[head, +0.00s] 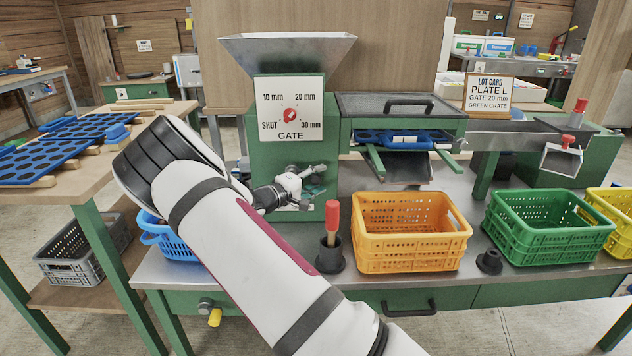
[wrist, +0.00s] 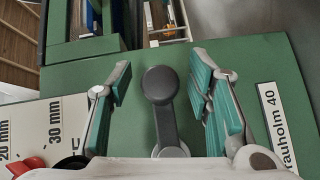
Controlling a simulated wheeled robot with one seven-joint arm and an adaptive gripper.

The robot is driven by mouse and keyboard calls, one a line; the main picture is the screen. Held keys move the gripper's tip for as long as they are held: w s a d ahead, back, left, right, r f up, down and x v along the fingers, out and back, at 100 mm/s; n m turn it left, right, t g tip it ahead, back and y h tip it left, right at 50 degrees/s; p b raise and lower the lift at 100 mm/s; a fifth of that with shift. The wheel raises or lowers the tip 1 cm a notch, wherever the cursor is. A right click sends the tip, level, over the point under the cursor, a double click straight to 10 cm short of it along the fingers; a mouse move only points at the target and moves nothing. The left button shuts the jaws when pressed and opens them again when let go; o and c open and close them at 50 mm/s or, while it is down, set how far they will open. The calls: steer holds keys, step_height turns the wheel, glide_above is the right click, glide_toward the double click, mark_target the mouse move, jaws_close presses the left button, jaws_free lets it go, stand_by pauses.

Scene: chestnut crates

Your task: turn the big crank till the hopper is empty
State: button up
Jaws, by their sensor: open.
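The grey metal hopper (head: 288,45) stands on top of the green machine (head: 262,160); its inside cannot be seen. The gate dial (head: 290,115) below it has a red knob; its exact setting is hard to read. In the wrist view the crank (wrist: 166,120) is a grey arm with a round dark knob at its far end, against the green panel. My gripper (head: 306,181) is at the machine's front below the dial, hiding the crank in the head view. In the wrist view my gripper (wrist: 163,72) is open, its teal-padded fingers on either side of the knob, with gaps showing.
An orange crate (head: 410,262), a green crate (head: 548,258) and a yellow crate (head: 618,222) stand on the bench. A red-handled tool (head: 332,222) stands in a dark holder near my arm. A blue basket (head: 172,240) is behind my arm. A lot card (head: 489,92) reads gate 20 mm, green crate.

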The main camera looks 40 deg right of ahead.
jaws_close()
steer(key=shift+f, duration=0.1)
